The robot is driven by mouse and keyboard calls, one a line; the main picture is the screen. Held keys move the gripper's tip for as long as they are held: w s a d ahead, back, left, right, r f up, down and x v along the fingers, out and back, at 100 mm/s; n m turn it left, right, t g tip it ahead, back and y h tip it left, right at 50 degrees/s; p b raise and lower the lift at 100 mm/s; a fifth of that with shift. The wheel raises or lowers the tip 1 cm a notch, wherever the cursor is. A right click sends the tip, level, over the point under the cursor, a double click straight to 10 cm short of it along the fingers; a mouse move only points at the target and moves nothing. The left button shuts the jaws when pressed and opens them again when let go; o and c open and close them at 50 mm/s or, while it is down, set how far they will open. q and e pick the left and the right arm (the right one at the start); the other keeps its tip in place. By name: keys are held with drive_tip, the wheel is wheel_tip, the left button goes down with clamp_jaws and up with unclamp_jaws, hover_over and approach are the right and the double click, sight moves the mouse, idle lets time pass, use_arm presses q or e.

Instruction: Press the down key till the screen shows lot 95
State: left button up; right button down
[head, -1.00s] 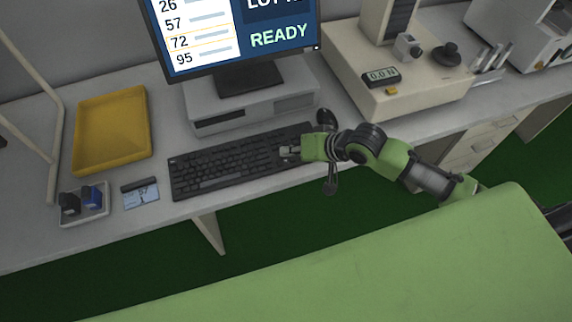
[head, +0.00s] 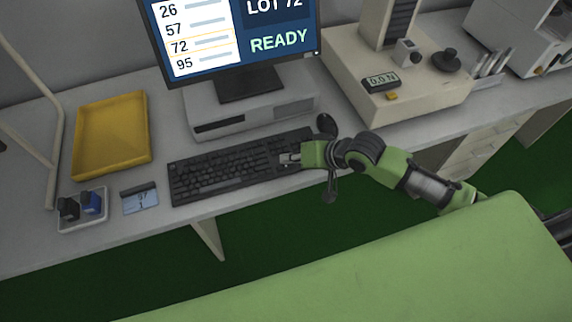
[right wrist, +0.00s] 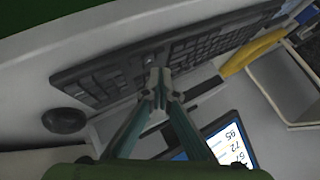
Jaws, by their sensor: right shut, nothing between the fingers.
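The screen (head: 207,28) stands behind the keyboard and shows "LOT 72" and "READY". Its list reads 26, 57, 72, 95, and row 72 is outlined in orange. The black keyboard (head: 222,172) lies on the bench in front of the screen and also shows in the right wrist view (right wrist: 95,78). My right gripper (head: 287,159) is shut and empty over the right part of the keyboard. In the right wrist view its fingertips (right wrist: 158,82) meet at the keyboard's keys. I cannot tell whether they touch a key, and the down key cannot be made out. My left gripper is not in view.
A mouse (head: 326,123) lies right of the keyboard. A beige tester (head: 430,104) with a "0.0 N" display stands to the right.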

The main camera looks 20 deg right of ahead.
sight(289, 167)
drive_tip(key=shift+f, duration=0.15)
idle(0.5)
drive_tip(key=shift+f, duration=0.2)
drive_tip(key=shift+f, duration=0.45)
idle(0.5)
drive_tip(key=shift+r, duration=0.1)
drive_tip(key=shift+r+p, duration=0.75)
drive_tip(key=shift+p, duration=0.55)
wheel_tip(289, 167, up, 5)
drive_tip(key=p, duration=0.5)
drive_tip(key=shift+p, duration=0.4)
